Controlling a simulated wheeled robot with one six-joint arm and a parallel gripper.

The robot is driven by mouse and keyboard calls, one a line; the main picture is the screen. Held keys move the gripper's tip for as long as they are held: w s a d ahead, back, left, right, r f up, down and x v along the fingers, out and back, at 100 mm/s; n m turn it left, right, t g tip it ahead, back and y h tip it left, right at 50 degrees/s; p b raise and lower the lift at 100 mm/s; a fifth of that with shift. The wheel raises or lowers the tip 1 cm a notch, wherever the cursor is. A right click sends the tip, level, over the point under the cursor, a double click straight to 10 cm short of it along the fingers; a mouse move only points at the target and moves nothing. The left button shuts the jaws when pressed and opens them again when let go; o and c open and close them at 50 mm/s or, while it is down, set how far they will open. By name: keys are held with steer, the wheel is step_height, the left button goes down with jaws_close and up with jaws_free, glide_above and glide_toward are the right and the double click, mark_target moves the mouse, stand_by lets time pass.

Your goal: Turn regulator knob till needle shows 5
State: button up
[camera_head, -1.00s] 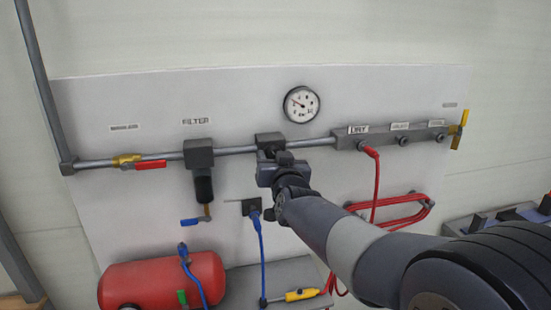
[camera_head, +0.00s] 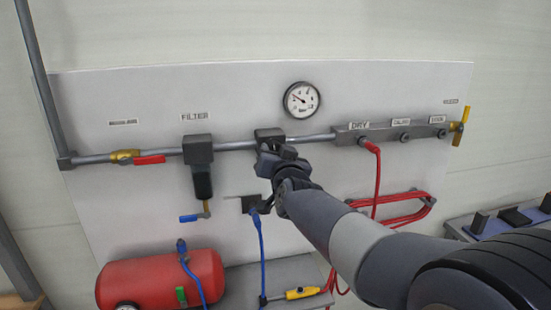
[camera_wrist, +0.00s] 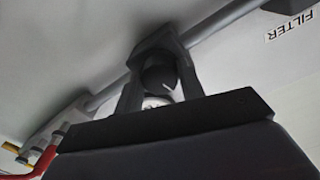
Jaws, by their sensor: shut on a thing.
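The regulator (camera_head: 268,134) is a dark block on the grey pipe, below the round white pressure gauge (camera_head: 301,99). The gauge's thin dark needle points to the upper left; its exact reading is too small to tell. My gripper (camera_head: 272,157) is at the regulator's underside and hides the knob in the head view. In the wrist view the dark round knob (camera_wrist: 159,73), with a pale mark on its face, sits between the two fingers of my gripper (camera_wrist: 160,82). The fingers are shut on it, one on each side.
A filter (camera_head: 198,150) hangs on the pipe to the left, with a red-handled valve (camera_head: 148,159) beyond it. An outlet manifold (camera_head: 350,136) with a red hose (camera_head: 376,185) is to the right. A blue hose (camera_head: 261,240) and red tank (camera_head: 165,278) are below.

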steer(key=m+b, duration=0.4)
steer(key=m, duration=0.8)
stand_by(0.5)
steer(key=o, duration=1)
steer(key=shift+r, duration=0.1)
steer(key=shift+s, duration=0.1)
steer(key=v, duration=1)
steer(key=shift+s+d+r+p, duration=0.2)
steer(key=shift+s+p, duration=0.05)
steer(key=shift+p, duration=0.2)
stand_by(1.8)
